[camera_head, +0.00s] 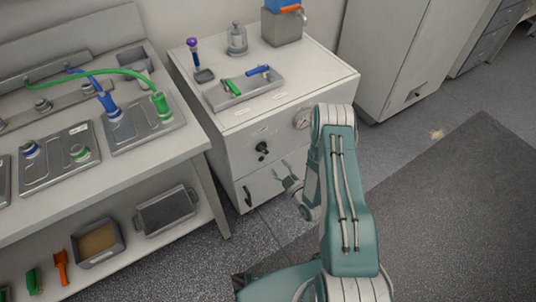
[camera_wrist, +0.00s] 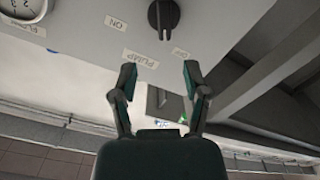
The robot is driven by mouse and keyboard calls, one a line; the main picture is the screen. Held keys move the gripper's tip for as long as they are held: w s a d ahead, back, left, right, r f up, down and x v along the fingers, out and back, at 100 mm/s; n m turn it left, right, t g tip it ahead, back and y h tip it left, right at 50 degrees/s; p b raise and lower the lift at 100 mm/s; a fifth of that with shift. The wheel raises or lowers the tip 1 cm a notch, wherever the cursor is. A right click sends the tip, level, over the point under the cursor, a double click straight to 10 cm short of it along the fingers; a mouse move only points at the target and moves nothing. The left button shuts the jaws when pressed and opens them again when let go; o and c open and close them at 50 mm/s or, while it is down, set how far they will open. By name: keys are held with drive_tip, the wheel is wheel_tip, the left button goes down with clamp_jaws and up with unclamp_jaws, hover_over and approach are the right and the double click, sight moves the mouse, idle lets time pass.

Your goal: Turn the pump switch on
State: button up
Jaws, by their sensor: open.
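The pump switch (camera_head: 262,149) is a black rotary knob on the front of the light grey cabinet. In the wrist view, which is upside down, the knob (camera_wrist: 163,16) is at the top, with an ON label (camera_wrist: 116,22) to its left and a PUMP label (camera_wrist: 140,58) below. A smaller label (camera_wrist: 180,52), seemingly OFF, lies close to the knob's handle tip. My gripper (camera_head: 285,172) is open and empty, right of and below the knob in the head view. Its two fingers (camera_wrist: 159,72) are spread, apart from the knob.
A round gauge (camera_head: 303,119) sits on the cabinet front, right of the knob. A black handle (camera_head: 247,196) is lower down. The cabinet top holds a tray (camera_head: 245,95) with green and blue tools. A workbench (camera_head: 190,135) stands at left; open floor (camera_head: 440,215) lies at right.

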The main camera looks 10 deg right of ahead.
sight(264, 151)
drive_tip(key=x, duration=1)
drive_tip(key=shift+s+a+f, duration=0.15)
drive_tip(key=shift+a+f, duration=0.1)
clamp_jaws()
